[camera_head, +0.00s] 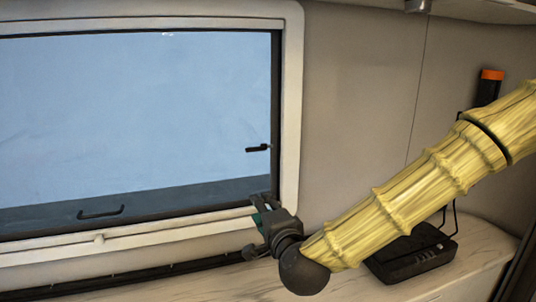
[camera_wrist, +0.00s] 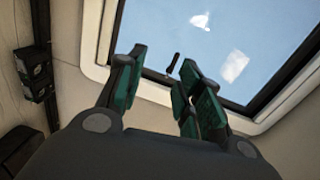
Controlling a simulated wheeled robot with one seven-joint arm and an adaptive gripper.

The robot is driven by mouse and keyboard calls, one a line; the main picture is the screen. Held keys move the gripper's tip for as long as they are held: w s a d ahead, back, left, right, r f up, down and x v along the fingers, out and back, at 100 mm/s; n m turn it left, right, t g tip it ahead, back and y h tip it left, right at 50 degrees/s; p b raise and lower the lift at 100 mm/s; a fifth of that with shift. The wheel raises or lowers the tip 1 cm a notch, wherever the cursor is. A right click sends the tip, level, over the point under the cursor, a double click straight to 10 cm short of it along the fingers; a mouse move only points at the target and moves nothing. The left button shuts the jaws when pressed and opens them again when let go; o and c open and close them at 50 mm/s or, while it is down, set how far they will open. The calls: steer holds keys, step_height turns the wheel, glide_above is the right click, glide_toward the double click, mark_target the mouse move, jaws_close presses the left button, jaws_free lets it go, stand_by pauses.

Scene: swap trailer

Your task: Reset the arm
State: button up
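My arm, with a yellow bamboo-like surface, reaches in from the right in the head view. My gripper (camera_head: 258,208) is at its end, in front of the lower right corner of the window frame. In the wrist view my gripper (camera_wrist: 155,85) shows two dark and green fingers apart, with nothing between them. The window frame (camera_head: 291,120) and a black latch (camera_head: 257,148) lie beyond it. The latch also shows between the fingertips in the wrist view (camera_wrist: 173,63). I cannot tell whether the gripper touches the frame.
A black box like a router (camera_head: 415,255) stands on the pale counter (camera_head: 480,245) below my arm. A dark cylinder with an orange top (camera_head: 489,85) is on the right by the wall. A dark device (camera_wrist: 35,75) is on the wall at left in the wrist view.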

steer(key=s+d+f+n+g+h, duration=0.1)
steer(key=s+d+f+n+g, duration=0.2)
steer(key=f, duration=0.9)
steer(key=s+d+f+n+g, duration=0.2)
steer(key=s+f, duration=0.3)
steer(key=f, duration=0.7)
steer(key=s+d+f+n+g+h, duration=0.1)
steer(key=s+d+f+n+g, duration=0.2)
steer(key=f, duration=1)
steer(key=s+d+f+n+g+h, duration=0.1)
steer(key=s+d+f+g, duration=0.1)
steer(key=s+d+f, duration=0.3)
steer(key=s+d+f+n+g+h, duration=0.1)
steer(key=s+d+f, duration=0.4)
steer(key=s, duration=0.8)
steer(key=s+d+f+n+g+h, duration=0.1)
steer(key=s+d+f+n+g, duration=0.2)
steer(key=s+d+f+g, duration=0.2)
steer(key=s+f, duration=0.3)
steer(key=s, duration=0.1)
steer(key=shift+d+h, duration=0.3)
